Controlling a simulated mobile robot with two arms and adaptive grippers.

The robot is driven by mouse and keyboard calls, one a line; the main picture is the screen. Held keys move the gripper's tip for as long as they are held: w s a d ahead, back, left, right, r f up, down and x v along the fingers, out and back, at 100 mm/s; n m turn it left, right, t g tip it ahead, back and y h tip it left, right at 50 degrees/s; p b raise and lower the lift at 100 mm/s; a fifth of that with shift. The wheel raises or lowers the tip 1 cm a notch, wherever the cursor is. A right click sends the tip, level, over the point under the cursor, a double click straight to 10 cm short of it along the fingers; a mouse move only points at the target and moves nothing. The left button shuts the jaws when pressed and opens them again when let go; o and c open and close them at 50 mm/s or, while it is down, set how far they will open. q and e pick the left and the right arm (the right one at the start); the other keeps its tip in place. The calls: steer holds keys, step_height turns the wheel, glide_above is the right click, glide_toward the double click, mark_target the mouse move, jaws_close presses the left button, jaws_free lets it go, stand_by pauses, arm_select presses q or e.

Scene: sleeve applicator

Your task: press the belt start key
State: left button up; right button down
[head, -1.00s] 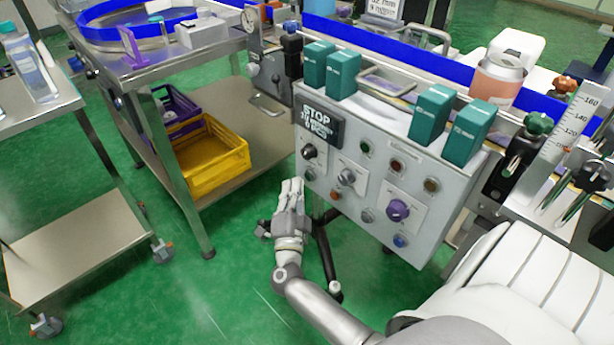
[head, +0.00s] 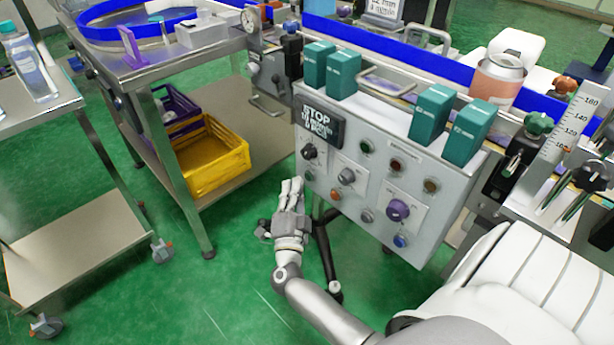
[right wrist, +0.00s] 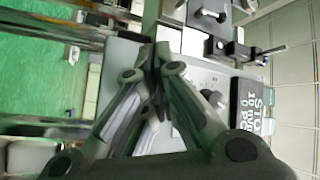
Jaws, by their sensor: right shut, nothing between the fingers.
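The grey control panel (head: 350,220) hangs on the front of the machine. It bears several small round keys: a green one (head: 367,146), a dark red one (head: 397,165), an amber one (head: 430,186), an orange one (head: 335,194) and a blue one (head: 401,241). Their labels are too small to read, so I cannot tell which is the belt start key. My right gripper (head: 292,184) is shut and empty, just left of the panel's lower left edge. In the right wrist view its fingertips (right wrist: 158,62) meet in front of the panel (right wrist: 205,75). My left gripper is not in view.
A purple knob (head: 398,210) is lower right. Teal boxes (head: 430,115) stand on the panel's top. A yellow crate (head: 208,160) is on the left shelf. Green floor lies open below.

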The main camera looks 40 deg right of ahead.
stand_by(0.4)
steer(key=shift+d, duration=0.4)
